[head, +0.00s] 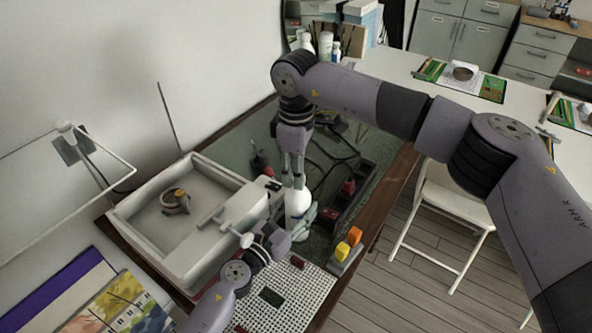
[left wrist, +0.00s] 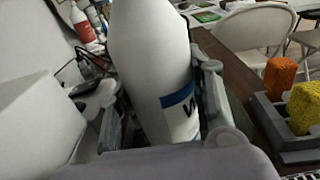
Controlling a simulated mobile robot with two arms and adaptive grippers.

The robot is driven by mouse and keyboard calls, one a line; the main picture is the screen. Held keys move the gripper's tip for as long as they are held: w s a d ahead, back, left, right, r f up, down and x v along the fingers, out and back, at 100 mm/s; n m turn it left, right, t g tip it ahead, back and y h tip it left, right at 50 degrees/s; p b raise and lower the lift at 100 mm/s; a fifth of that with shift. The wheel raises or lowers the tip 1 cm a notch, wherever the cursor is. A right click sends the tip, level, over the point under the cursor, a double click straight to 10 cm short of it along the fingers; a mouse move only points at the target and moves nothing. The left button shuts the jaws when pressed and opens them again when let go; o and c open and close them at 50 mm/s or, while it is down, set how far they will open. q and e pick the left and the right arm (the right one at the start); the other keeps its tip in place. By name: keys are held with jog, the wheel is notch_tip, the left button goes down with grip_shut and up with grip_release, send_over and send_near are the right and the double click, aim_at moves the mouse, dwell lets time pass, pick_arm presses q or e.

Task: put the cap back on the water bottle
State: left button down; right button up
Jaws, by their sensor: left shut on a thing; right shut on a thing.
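The white water bottle (head: 298,203) stands upright near the sink, and its side with a dark blue band fills the middle of the left wrist view (left wrist: 152,70). My left gripper (head: 293,226) is shut around the bottle's body, with a finger on each side in the left wrist view (left wrist: 160,112). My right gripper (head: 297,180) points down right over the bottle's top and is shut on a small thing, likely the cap. The cap itself is too small and covered to make out. I cannot tell whether it touches the bottle's neck. The bottle's top is outside the left wrist view.
A white sink (head: 140,217) with a faucet is left of the bottle. A grey holder with orange and yellow sponges (head: 341,250) stands to the right. A dark rack (head: 345,200) and cables lie behind. A white grid mat (head: 285,305) lies in front.

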jog(key=o, duration=0.7)
jog(key=shift+c, duration=0.2)
jog(key=shift+r, duration=2.3)
jog(key=shift+c, duration=0.2)
